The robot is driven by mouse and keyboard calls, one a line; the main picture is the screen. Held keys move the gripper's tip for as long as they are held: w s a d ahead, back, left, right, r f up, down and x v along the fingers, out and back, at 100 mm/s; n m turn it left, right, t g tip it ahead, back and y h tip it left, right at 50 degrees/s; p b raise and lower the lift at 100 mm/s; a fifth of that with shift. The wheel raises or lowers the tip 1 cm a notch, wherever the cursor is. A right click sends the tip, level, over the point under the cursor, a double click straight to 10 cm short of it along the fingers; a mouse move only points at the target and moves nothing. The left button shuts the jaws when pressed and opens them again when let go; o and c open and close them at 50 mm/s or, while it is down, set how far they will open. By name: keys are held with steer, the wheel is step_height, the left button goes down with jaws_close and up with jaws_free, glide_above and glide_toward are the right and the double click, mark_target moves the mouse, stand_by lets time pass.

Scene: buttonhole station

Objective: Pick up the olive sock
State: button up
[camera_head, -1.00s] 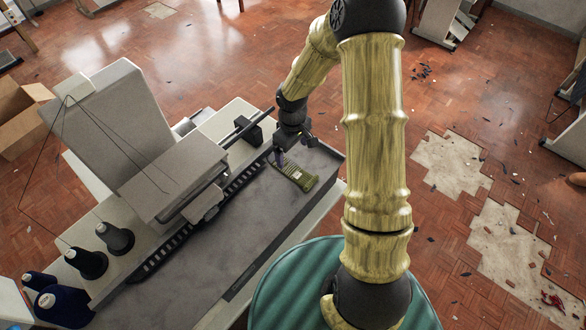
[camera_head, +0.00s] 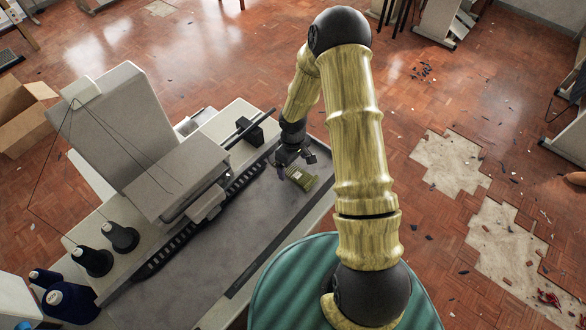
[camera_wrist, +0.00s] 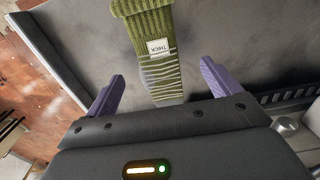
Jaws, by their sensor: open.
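The olive sock (camera_head: 304,179) lies on the grey work surface (camera_head: 215,232) of the machine, near its far right end. In the wrist view the sock (camera_wrist: 150,30) has a ribbed cuff at the top, a small white label and a striped lower part. In the wrist view the purple fingers of my gripper (camera_wrist: 162,73) are spread apart, one to each side of the sock's striped end. Nothing is between them but the sock, and I see no grip on it.
A large grey machine body (camera_head: 120,125) stands left of the work surface. Dark thread cones (camera_head: 92,260) stand at the lower left. A teal ribbed round top (camera_head: 285,285) is in front. The work surface towards the front is clear.

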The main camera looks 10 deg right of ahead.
mark_target(294, 171)
steer(key=shift+f, duration=1.2)
steer(key=c, duration=1.1)
steer(key=shift+w+r, duration=0.1)
step_height(294, 171, up, 10)
steer(key=shift+f+b, duration=0.1)
steer(key=shift+b, duration=1.05)
steer(key=shift+d, duration=0.1)
